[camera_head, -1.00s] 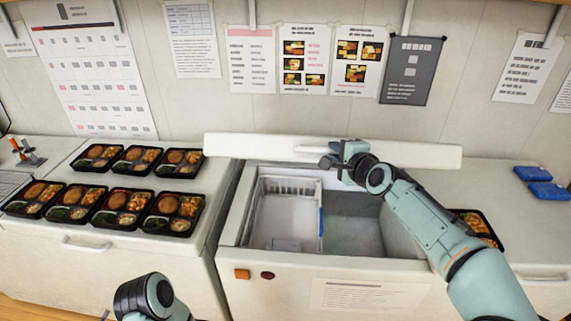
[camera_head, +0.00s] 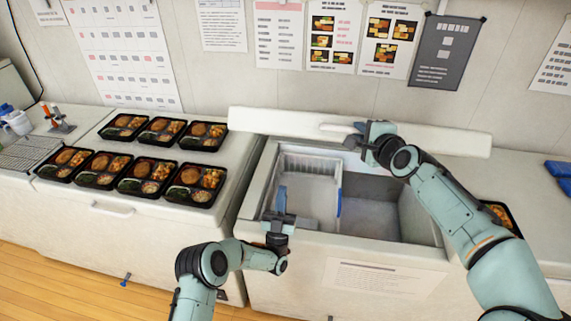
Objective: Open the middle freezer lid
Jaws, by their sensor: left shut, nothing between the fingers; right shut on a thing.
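The middle freezer lid (camera_head: 270,121) is a long white panel that stands raised along the back of the middle freezer (camera_head: 258,188). The freezer's inside shows, with a white basket (camera_head: 312,196) at the left and a bare bay at the right. My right gripper (camera_head: 354,135) is at the lid's front face, shut on the lid's pale handle (camera_head: 335,127); its fingers partly hide the contact. My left gripper (camera_head: 281,198) is shut and empty, pointing up over the freezer's front left rim, apart from the lid.
Several filled bento trays (camera_head: 140,188) sit on the left freezer's closed top (camera_head: 75,207). Another bento tray (camera_head: 505,218) is at the right, partly behind my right arm. Blue packs (camera_head: 560,169) lie at the far right. Posters hang on the wall behind.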

